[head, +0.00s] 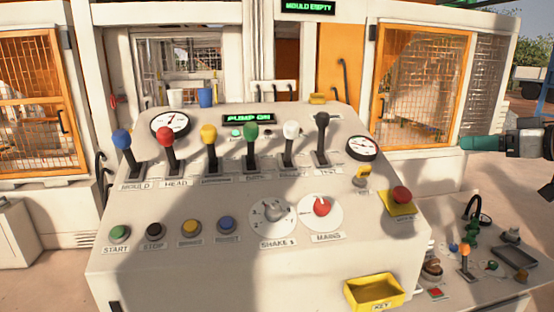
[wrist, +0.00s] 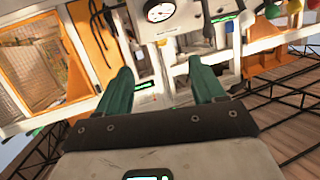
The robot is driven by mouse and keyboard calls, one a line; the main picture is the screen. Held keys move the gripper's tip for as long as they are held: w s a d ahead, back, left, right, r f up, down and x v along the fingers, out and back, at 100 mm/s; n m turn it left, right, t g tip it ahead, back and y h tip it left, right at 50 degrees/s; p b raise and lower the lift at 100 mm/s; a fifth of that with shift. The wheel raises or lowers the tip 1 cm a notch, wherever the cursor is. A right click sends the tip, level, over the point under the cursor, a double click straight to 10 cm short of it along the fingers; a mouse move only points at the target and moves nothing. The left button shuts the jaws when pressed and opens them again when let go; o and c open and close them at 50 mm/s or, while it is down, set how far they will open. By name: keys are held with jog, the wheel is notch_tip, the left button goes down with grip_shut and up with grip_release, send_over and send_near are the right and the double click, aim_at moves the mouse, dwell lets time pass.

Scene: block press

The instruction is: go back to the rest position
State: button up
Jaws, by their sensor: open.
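My gripper (head: 468,143) shows at the right edge of the head view, its green fingers pointing left. It is beside the upper right of the control desk (head: 130,262), in front of the right-hand cage. In the wrist view my gripper (wrist: 160,78) has its two green fingers spread apart with nothing between them. The desk carries levers with blue, red, yellow, green, white and black knobs. Its small display (head: 248,118) reads PUMP ON. The upper display (head: 308,6) reads MOULD EMPTY.
Orange-framed mesh cages stand at left (head: 35,95) and right (head: 420,85). A yellow KEY tray (head: 374,292) is at the desk's front right. A red button on a yellow plate (head: 401,195) is near the right edge. A lower side panel (head: 462,285) holds small controls. White and blue cups (head: 206,97) stand behind.

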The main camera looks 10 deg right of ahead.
jog(key=s+a+f+m+g, duration=0.1)
jog(key=s+a+f+g, duration=0.3)
jog(key=f, duration=0.7)
jog(key=s+a+f+m+h, duration=0.1)
jog(key=a+f, duration=0.5)
jog(key=f, duration=0.6)
jog(key=s+a+f+m+g, duration=0.1)
jog(key=s+a+f+g, duration=0.3)
jog(key=f, duration=0.7)
jog(key=s+a+f+g+h, duration=0.1)
jog(key=s+a+f, duration=0.3)
jog(key=s+f, duration=0.3)
jog(key=s+a+f+g+h, duration=0.1)
jog(key=s+a+f, duration=0.3)
jog(key=s+f, duration=0.25)
jog(key=s+a+f+g+h, duration=0.1)
jog(key=s+f+g, duration=0.2)
jog(key=s, duration=1.4)
jog(key=shift+a+f+h, duration=0.15)
jog(key=shift+f+h, duration=0.25)
